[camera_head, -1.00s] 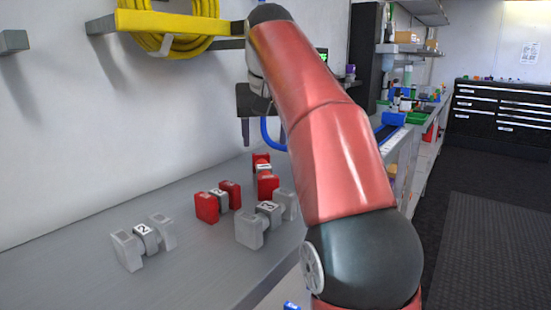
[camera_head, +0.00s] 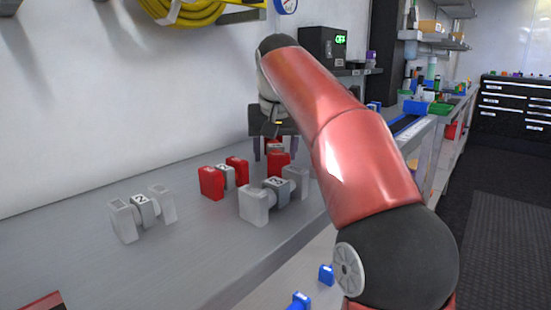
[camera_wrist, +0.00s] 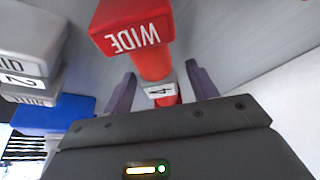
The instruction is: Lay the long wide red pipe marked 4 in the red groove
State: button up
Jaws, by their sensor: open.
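The red pipe marked 4 (camera_wrist: 150,62) shows in the wrist view with a large red end block lettered WIDE and a white label at its middle. In the head view this pipe (camera_head: 278,161) is at the far end of the pipes on the grey bench, partly hidden by my gripper. My gripper (camera_wrist: 161,88) is open, with one dark finger on each side of the pipe near the label. In the head view my gripper (camera_head: 275,150) points down over it. Whether the fingers touch it I cannot tell. I cannot make out the red groove.
A shorter red pipe (camera_head: 212,183) and two grey pipes (camera_head: 255,204) (camera_head: 124,220) stand on the bench (camera_head: 80,262) nearer the camera. Blue pieces (camera_head: 326,274) lie lower down. A red edge (camera_head: 42,304) shows at bottom left. The wall is close behind.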

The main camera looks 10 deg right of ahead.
jog(key=c, duration=1.2)
jog(key=shift+r, duration=0.1)
grip_shut()
jog(key=shift+r, duration=0.1)
